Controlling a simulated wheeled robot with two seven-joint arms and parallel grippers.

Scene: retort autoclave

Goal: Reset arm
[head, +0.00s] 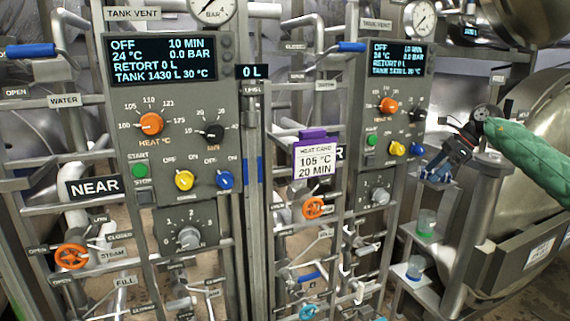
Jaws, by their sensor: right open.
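My right arm comes in from the right in a green sleeve. A sliver of green, likely my left arm's sleeve, shows at the lower left edge. My left gripper is out of view. The near control panel (176,200) reads OFF, 10 MIN, 24 °C, 0.0 BAR. The far control panel (386,150) shows a similar display.
A purple-topped heat card (314,157) reads 105 °C, 20 MIN. Orange valve wheels (72,256) and blue lever handles (31,50) stick out from the pipework. Jars with green (426,224) and blue (415,268) bottoms stand on small shelves below my right gripper. A steel vessel (530,120) fills the right.

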